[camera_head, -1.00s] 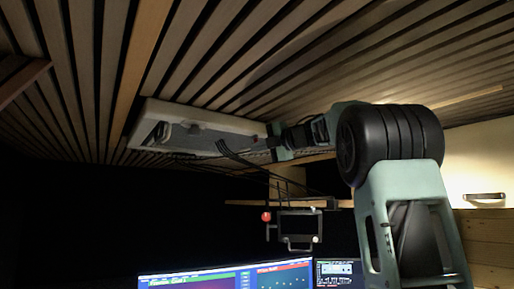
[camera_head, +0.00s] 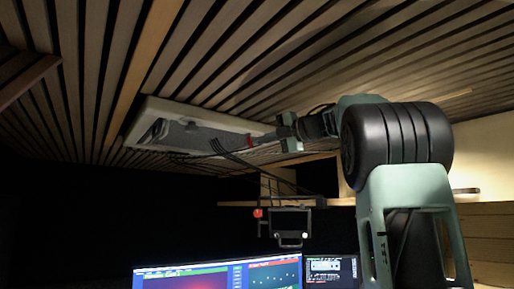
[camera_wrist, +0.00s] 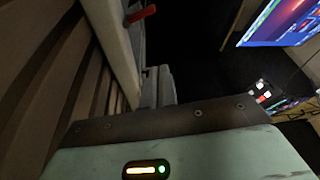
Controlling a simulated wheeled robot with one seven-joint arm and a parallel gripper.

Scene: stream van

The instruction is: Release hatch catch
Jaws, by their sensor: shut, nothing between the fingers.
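The hatch, a grey panel (camera_head: 195,138) in a pale frame (camera_head: 150,110), is set in the slatted ceiling left of my arm. The catch shows as a small red piece (camera_head: 249,141) at the hatch's right end. In the wrist view the red catch lever (camera_wrist: 141,14) sticks out beside the pale frame edge (camera_wrist: 118,50). My gripper (camera_head: 258,141) reaches left to the catch. In the wrist view its grey fingers (camera_wrist: 156,72) are together and empty, with the lever beyond their tips. Contact with the lever does not show in the wrist view.
Lit screens (camera_head: 215,274) stand below, and a small dark monitor (camera_head: 290,224) hangs above them. Dark thin arms or cables (camera_head: 250,165) pass just under the hatch. A shelf (camera_head: 235,204) and a pale cabinet (camera_head: 485,155) lie to the right. The left below the ceiling is dark.

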